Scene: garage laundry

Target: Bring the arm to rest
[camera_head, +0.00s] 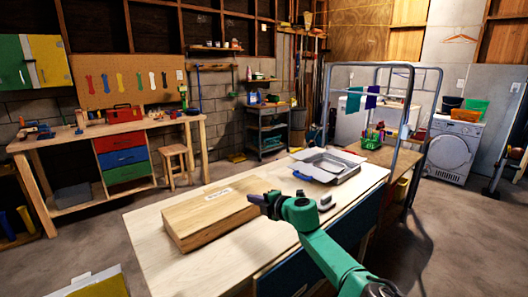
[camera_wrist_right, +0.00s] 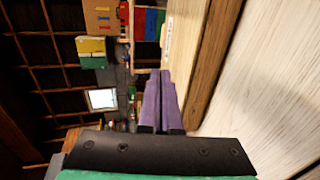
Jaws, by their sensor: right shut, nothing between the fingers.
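My right arm (camera_head: 325,252) is green and reaches in from the lower right over the light wooden table. My right gripper (camera_head: 254,198) is beside the right end of the wooden box (camera_head: 208,212), and I cannot tell whether it touches it. In the right wrist view, the purple fingers of my right gripper (camera_wrist_right: 161,76) are together with nothing between them. The wooden side of the box seems to run close along the fingers there. My left gripper is not in view.
The table (camera_head: 160,270) also carries a metal tray (camera_head: 335,166) with open flaps and small grey items (camera_head: 325,202) right of my gripper. Free table top lies in front of the box. A metal rack (camera_head: 410,120) stands behind, and a workbench (camera_head: 95,130) is at the left.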

